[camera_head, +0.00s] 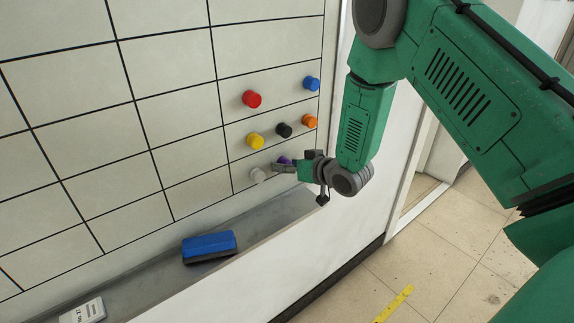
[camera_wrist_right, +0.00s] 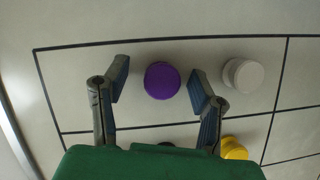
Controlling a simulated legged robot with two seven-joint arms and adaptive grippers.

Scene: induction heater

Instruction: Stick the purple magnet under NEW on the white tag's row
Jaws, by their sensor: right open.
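The purple magnet (camera_wrist_right: 162,80) is on the whiteboard, between the two open fingers of my right gripper (camera_wrist_right: 158,90) in the right wrist view. The fingers are apart from it on both sides. In the head view the purple magnet (camera_head: 284,160) is mostly hidden behind my right gripper (camera_head: 284,167), at the lower right of the board's grid. The whiteboard (camera_head: 130,110) has black grid lines; no NEW heading or white tag can be made out. My left gripper is not in view.
Near the purple magnet are a white magnet (camera_head: 258,175), a yellow one (camera_head: 255,141), a black one (camera_head: 283,130), an orange one (camera_head: 309,121), a red one (camera_head: 251,99) and a blue one (camera_head: 312,83). A blue eraser (camera_head: 208,245) lies on the ledge below. A small labelled box (camera_head: 84,311) is at lower left.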

